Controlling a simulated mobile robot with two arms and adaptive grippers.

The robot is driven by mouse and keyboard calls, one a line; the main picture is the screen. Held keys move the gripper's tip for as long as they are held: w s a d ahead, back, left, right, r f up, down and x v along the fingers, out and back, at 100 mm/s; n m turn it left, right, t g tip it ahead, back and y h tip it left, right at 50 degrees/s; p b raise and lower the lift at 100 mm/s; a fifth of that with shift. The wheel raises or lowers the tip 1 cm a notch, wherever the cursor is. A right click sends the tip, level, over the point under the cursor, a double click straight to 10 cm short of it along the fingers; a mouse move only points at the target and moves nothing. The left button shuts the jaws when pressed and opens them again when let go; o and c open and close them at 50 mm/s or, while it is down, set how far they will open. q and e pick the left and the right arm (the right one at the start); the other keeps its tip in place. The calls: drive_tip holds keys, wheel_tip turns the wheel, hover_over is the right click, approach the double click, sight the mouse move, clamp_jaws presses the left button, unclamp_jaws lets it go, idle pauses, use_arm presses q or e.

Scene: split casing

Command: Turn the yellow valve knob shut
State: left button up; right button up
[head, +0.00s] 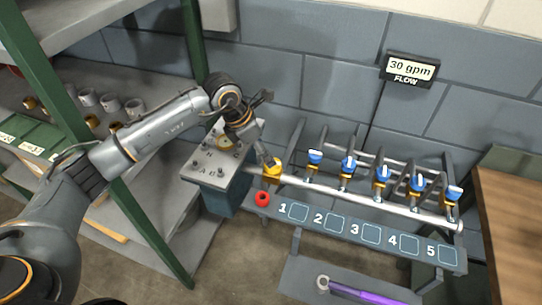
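The yellow valve knob (272,174) sits at the left end of a silver pipe (350,196). My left gripper (266,158) comes in from the upper left, with its fingertips at the top of the knob. The fingers are small and overlap the knob, so I cannot tell whether they grip it or only touch it. A flow display (410,68) on the wall reads 30 gpm. My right gripper is not in view.
Several blue-handled valves (349,164) stand along the pipe. A red round part (262,198) is beside a panel (355,230) numbered 1 to 5. A grey block (215,175) stands left of the knob. A purple-handled tool (360,292) lies low in front. A wooden surface (508,230) is at right.

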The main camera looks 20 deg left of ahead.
sight(274, 170)
use_arm(q)
drive_tip(key=p+x, duration=0.1)
drive_tip(key=x, duration=0.4)
drive_tip(key=shift+d+f, duration=0.1)
drive_tip(key=shift+f, duration=0.05)
drive_tip(key=shift+w+d+f, duration=0.1)
drive_tip(key=shift+f, duration=0.15)
drive_tip(key=shift+w+f, duration=0.1)
drive_tip(key=shift+f, duration=0.05)
drive_tip(key=shift+c, duration=0.4)
drive_tip(key=c, duration=1.1)
drive_tip(key=shift+o, duration=0.2)
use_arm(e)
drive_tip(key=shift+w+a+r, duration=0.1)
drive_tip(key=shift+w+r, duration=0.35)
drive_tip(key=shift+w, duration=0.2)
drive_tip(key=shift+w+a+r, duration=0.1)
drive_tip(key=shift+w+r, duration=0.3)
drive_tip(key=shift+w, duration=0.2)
